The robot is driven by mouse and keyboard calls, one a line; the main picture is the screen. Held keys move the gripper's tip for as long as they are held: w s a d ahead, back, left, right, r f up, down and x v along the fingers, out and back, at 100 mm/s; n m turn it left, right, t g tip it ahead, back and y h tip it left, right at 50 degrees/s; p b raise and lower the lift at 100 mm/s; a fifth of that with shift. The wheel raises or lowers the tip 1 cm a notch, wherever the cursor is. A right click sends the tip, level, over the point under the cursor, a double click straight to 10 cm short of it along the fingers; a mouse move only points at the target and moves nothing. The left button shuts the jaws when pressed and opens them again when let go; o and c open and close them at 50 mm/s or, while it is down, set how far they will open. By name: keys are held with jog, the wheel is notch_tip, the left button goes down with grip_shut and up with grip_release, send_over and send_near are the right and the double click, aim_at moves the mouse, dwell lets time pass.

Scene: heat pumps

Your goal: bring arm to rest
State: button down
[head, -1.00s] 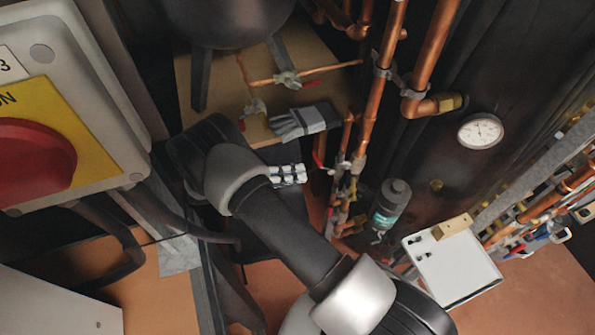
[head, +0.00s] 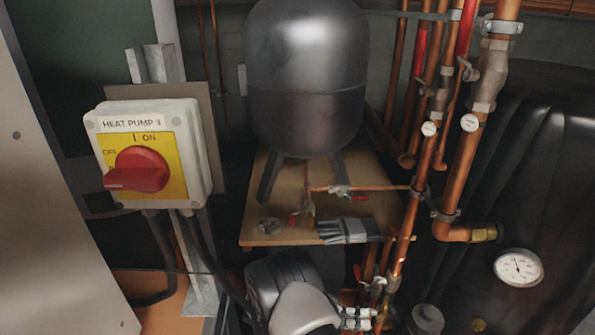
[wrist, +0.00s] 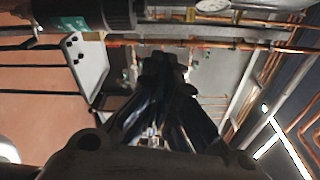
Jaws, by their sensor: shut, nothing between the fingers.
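My arm (head: 300,305) shows at the bottom centre of the head view, with only a dark joint and a grey link cover in frame. My gripper is out of sight there. In the wrist view my gripper (wrist: 163,65) reaches up the middle, its dark fingers together with nothing held between them. It appears apart from the things around it, though the dim view makes distances hard to judge.
A heat pump 3 switch (head: 150,155) with a red handle is at left. A dark tank (head: 307,75) stands on a wooden board (head: 262,205) with grey gloves (head: 348,230). Copper pipes (head: 432,140) and a gauge (head: 518,267) are at right. A white board (wrist: 88,65) shows in the wrist view.

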jog(key=s+d+r+m+g+y+b, duration=0.1)
jog(key=s+d+r+m+y, duration=0.1)
jog(key=s+r+m+y, duration=0.45)
jog(key=s+d+r+m+g+y+b, duration=0.1)
jog(key=s+r+m+y, duration=0.25)
jog(key=r+m, duration=0.6)
jog(key=s+a+r+m+t+y+b, duration=0.1)
jog(key=s+a+r+m+t+y, duration=0.1)
jog(key=s+m, duration=0.4)
jog(key=s+a+r+m+t+y+b, duration=0.1)
jog(key=s+m+t+y, duration=0.4)
jog(key=m, duration=0.5)
jog(key=shift+s+a+r+t+y+b, duration=0.3)
jog(key=shift+s+a+r+t, duration=0.15)
jog(key=shift+r+t, duration=0.3)
